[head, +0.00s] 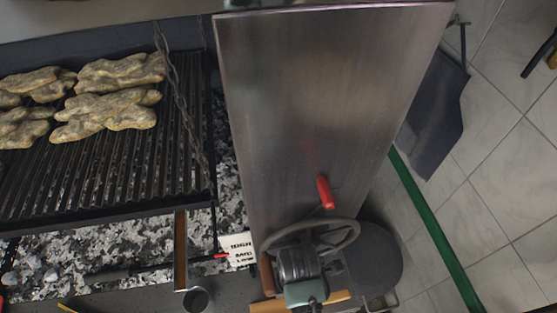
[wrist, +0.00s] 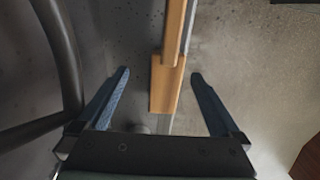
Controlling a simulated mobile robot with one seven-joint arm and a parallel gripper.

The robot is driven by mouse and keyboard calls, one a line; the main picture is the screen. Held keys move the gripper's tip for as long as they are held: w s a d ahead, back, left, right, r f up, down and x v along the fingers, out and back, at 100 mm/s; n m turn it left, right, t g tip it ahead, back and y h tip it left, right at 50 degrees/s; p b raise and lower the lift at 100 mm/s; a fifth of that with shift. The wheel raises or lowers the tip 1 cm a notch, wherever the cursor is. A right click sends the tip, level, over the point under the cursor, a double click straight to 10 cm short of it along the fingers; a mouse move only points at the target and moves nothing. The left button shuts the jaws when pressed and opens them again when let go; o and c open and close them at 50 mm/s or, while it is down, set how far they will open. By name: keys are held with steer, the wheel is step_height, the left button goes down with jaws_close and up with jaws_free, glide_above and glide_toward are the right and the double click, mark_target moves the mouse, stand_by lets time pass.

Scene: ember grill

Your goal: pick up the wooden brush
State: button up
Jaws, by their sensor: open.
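A pale wooden piece that looks like the wooden brush (wrist: 166,92) lies between my fingers in the wrist view, with a narrower wooden length running up from it beside a grey strip. My gripper (wrist: 160,76) is open, with one blue finger on each side of the wood and a visible gap on both sides. In the head view my gripper (head: 305,290) is at the bottom, below the wheel, with wooden parts (head: 267,277) showing around it. It hides much of what is under it, and bristles cannot be made out.
A dark wheel (head: 350,238) is close beside my gripper; its rim also fills the left of the wrist view (wrist: 62,50). A steel surface (head: 310,100) with a red handle (head: 325,193) lies above. The grill grate (head: 100,180) with meat is left. Tiled floor (head: 500,180) is right.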

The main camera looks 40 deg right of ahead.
steer(key=shift+s+a+f, duration=0.1)
steer(key=shift+s+f, duration=0.1)
steer(key=shift+f, duration=0.25)
steer(key=shift+s+a+f, duration=0.2)
steer(key=shift+s+f, duration=0.25)
steer(key=shift+s, duration=0.1)
step_height(320, 180, down, 3)
steer(key=shift+w+d+f+p, duration=0.15)
steer(key=shift+f+p, duration=0.05)
steer(key=shift+p, duration=0.4)
steer(key=shift+f, duration=0.65)
jaws_close()
